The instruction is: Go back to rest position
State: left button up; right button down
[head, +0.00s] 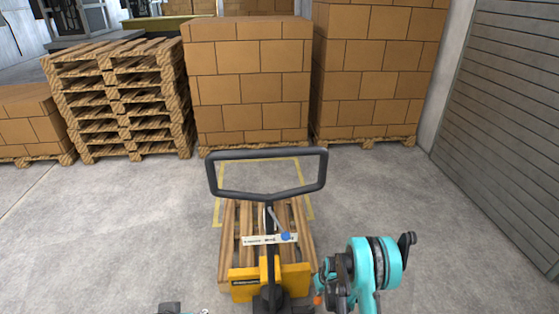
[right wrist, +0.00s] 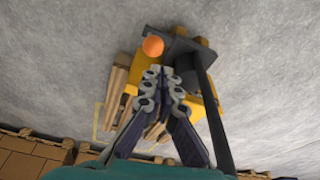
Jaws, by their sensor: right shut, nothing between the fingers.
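A small grey part at the bottom edge of the head view seems to be my left gripper (head: 170,308), mostly cut off.
The jack's black handle loop (head: 268,197) rises ahead. A wooden pallet (head: 229,243) lies beyond its body. Stacked boxes (head: 250,75) and a pile of pallets (head: 118,95) stand at the back. A slatted wall (head: 510,110) is on the right. Concrete floor is clear either side.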

jog(key=s+a+r+m+t, duration=0.1)
jog(key=s+r, duration=0.2)
jog(key=r, duration=1.1)
jog(key=s+r+t, duration=0.1)
jog(key=s+r, duration=0.1)
jog(key=r, duration=1.1)
jog(key=s+r+t, duration=0.1)
jog(key=s+r, duration=0.4)
jog(key=s, duration=0.5)
jog(key=s+a+r+m+t, duration=0.1)
jog(key=s+r, duration=0.5)
jog(key=s, duration=0.4)
jog(key=shift+s+a+m+h, duration=0.3)
jog(key=shift+s+h, duration=0.05)
jog(key=shift+h, duration=0.05)
